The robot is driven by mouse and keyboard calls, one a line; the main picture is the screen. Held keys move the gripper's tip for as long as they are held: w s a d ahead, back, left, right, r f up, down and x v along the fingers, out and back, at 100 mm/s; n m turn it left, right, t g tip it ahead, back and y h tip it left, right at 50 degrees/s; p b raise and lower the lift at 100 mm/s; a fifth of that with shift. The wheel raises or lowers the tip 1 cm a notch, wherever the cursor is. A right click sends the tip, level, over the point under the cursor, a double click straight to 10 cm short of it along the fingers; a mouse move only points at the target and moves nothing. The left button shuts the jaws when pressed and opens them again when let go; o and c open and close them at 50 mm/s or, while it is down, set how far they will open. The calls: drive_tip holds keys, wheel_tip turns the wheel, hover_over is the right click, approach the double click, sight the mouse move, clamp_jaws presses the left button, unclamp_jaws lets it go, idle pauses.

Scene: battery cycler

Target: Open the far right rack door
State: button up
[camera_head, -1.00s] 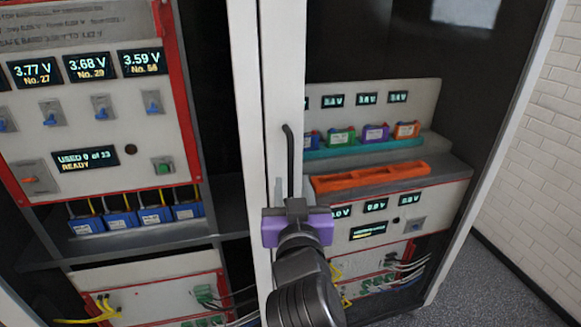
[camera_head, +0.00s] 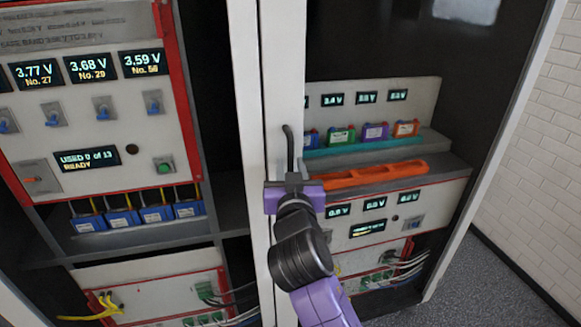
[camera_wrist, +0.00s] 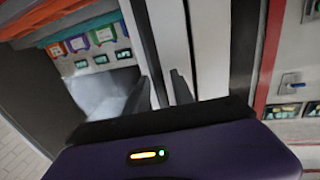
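The far right rack door is a glass door with a white frame (camera_head: 286,60), and it looks shut. Its dark vertical handle (camera_head: 289,145) is on the left frame post. My gripper (camera_head: 293,180) is at the lower part of the handle, with its purple body just below. In the wrist view the two dark fingers of my gripper (camera_wrist: 163,85) stand apart, with the white door frame (camera_wrist: 162,35) behind them.
Behind the glass are coloured battery blocks (camera_head: 375,131), an orange tray (camera_head: 375,174) and small displays. The open-fronted left rack (camera_head: 110,130) holds displays, switches and blue batteries (camera_head: 123,218). A white brick wall (camera_head: 540,150) and grey floor (camera_head: 480,290) are at the right.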

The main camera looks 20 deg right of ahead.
clamp_jaws()
idle(1.2)
